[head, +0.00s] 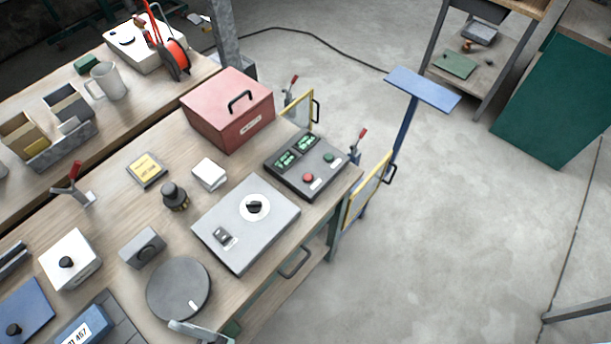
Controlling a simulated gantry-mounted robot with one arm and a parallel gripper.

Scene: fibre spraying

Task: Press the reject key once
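A dark grey control box (304,166) sits at the right end of the wooden bench in the head view. It has two small displays with green characters (296,150). Below them are a red key (307,177) and a green key (328,157), each with a small pale label beside it. The labels are too small to read, so I cannot tell by text which one is the reject key. Both keys are uncovered in this view. I cannot make out my gripper in the frame.
A red metal box (228,108) stands behind the control box. A grey panel with a black knob (246,222) lies in front of it. Yellow-framed guards with red-handled levers (368,187) stand along the bench's right edge. A pale metal piece (200,331) shows at the bottom edge.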

